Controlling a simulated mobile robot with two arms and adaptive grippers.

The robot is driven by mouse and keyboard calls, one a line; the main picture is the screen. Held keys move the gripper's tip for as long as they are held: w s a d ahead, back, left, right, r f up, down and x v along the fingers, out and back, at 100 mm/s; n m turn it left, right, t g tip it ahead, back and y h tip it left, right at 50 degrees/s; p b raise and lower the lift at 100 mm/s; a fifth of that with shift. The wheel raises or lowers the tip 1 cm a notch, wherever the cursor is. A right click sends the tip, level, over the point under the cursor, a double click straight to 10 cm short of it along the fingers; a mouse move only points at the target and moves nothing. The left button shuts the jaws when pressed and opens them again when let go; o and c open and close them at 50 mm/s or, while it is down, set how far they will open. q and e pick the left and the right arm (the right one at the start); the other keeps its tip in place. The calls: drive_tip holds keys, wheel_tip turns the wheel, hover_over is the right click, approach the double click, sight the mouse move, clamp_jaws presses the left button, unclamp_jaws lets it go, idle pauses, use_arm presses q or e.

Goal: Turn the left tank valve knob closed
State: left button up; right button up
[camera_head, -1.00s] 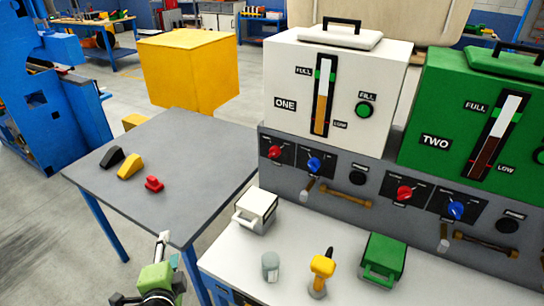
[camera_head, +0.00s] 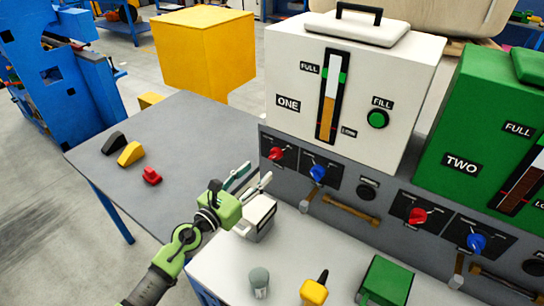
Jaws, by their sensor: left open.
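The white tank marked ONE (camera_head: 355,85) stands at the back centre. Below it, on the grey panel (camera_head: 400,182), are a red knob (camera_head: 276,154) at far left and a blue knob (camera_head: 318,173) to its right. Their small labels are too blurred to read. My left gripper (camera_head: 257,174) is open and empty. It appears in front of and below the red knob, apart from it, with fingers pointing up toward the panel. My right gripper is not in view.
A white box with a handle (camera_head: 262,216) sits just below my left gripper, partly hidden by it. A grey cup (camera_head: 259,283), a yellow-handled tool (camera_head: 314,291) and a green box (camera_head: 388,282) stand on the bench. The green tank (camera_head: 470,140) is at right.

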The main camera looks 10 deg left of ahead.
sight(272, 158)
use_arm(q)
drive_tip(key=x, duration=0.8)
drive_tip(key=shift+w+d+f+b, duration=0.1)
drive_tip(key=shift+w+d+b, duration=0.05)
drive_tip(key=shift+w+b, duration=0.2)
drive_tip(key=c, duration=1.1)
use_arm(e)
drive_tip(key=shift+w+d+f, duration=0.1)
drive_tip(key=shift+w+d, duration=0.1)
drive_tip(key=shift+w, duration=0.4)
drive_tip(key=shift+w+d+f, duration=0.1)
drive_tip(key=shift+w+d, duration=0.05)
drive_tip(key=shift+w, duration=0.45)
